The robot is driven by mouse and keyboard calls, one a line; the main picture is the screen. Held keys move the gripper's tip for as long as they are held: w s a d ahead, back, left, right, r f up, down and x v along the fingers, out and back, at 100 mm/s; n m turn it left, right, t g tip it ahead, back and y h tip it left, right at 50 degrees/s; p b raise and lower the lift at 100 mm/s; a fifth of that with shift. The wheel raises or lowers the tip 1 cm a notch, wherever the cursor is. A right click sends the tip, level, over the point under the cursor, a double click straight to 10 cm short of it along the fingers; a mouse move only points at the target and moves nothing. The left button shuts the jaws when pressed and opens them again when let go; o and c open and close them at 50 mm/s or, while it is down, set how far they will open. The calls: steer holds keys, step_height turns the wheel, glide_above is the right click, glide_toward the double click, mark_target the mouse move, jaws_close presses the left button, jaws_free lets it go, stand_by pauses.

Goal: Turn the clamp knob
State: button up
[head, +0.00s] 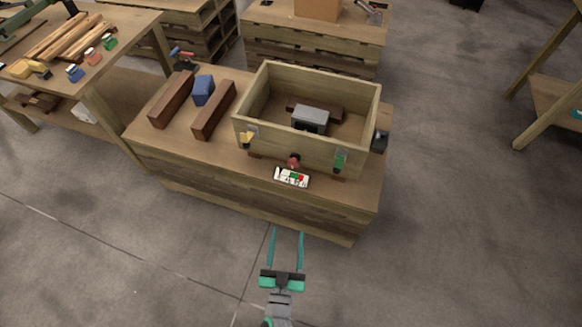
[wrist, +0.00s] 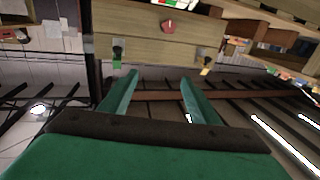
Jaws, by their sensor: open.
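The clamp knob is a small red knob (head: 293,161) low on the front wall of an open wooden box (head: 300,150) on the workbench. In the wrist view the red knob (wrist: 168,26) shows near the top, on a pale wooden panel (wrist: 140,42). My gripper (head: 288,232) is open and empty, in front of the bench and apart from the knob. In the wrist view its two teal fingers (wrist: 159,78) point toward the panel, with a clear gap between them.
A white card (head: 292,177) with coloured marks lies just before the knob. Yellow (head: 247,137) and green (head: 341,160) fittings flank the knob on the box front. A grey block (head: 310,119) sits inside the box. Brown bars (head: 213,110) stand left of it. The floor before the bench is clear.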

mark_target(292, 165)
steer(key=w+f+h, duration=0.1)
steer(key=w+f, duration=0.1)
steer(key=w, duration=0.8)
steer(key=w+f+m+h, duration=0.1)
steer(key=w+f, duration=0.1)
steer(key=w, duration=0.8)
steer(key=w+d+f+g+h, duration=0.1)
steer(key=w+f, duration=0.2)
steer(key=w, duration=0.7)
steer(key=shift+w+h, duration=0.25)
steer(key=shift+h, duration=0.05)
steer(key=c, duration=1.1)
